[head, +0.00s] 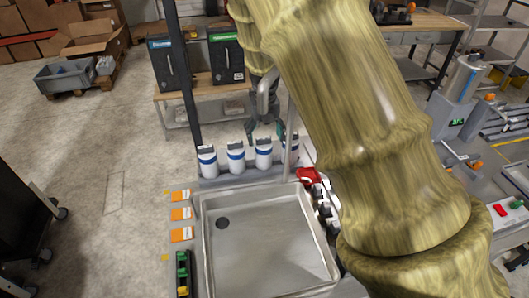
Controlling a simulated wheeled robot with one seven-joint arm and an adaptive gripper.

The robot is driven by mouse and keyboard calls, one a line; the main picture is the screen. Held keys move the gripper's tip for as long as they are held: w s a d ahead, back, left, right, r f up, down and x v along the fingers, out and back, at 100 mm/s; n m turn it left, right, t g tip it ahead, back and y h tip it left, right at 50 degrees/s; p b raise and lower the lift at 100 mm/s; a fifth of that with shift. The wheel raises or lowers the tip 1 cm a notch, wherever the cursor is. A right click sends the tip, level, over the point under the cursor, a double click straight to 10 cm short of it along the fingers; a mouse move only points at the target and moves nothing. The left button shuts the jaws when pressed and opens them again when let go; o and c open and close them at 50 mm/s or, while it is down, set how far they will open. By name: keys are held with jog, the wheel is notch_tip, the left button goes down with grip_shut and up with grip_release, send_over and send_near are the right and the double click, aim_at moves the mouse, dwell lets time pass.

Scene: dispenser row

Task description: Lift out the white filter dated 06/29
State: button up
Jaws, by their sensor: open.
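Several white filters with blue bands and dark tops stand upright in a row behind the sink: the leftmost (207,161), the second (236,157), the third (263,153) and the rightmost (291,147). The rightmost is partly hidden by the faucet post and a gripper finger. No date can be read on any of them, so I cannot tell which is the 06/29 one. My gripper (266,131) points down, open and empty. Its dark teal fingers are spread on either side of the third filter's top as seen here; I cannot tell its height or depth.
Orange cards (181,214) lie left of the sink. A red object (308,175) sits at its right back corner.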

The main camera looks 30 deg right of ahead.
aim_at(264, 154)
jog(key=shift+s+a+f+p, duration=0.1)
jog(key=shift+s+f+p, duration=0.05)
jog(key=shift+f+p, duration=0.15)
jog(key=shift+a+f+p, duration=0.2)
jog(key=shift+f+p, duration=1.1)
jog(key=shift+f, duration=1.05)
jog(key=c, duration=1.3)
